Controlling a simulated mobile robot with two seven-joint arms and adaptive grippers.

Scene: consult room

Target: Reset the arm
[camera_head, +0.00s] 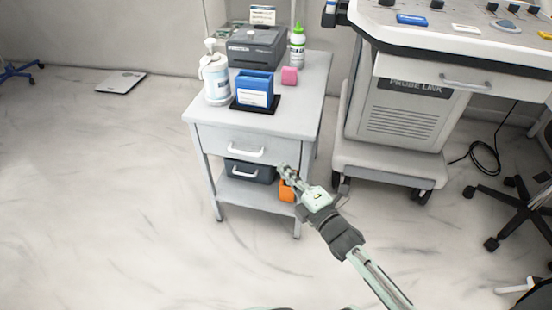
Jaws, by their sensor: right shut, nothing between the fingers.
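My right arm comes in from the bottom right. My left gripper is not in view.
The cabinet carries a pump bottle (216,78), a blue box (254,90), a pink block (289,76), a green-capped bottle (297,46) and a grey device (257,47). An orange item (287,191) sits below. An ultrasound cart (400,115) stands right. The left floor is largely clear.

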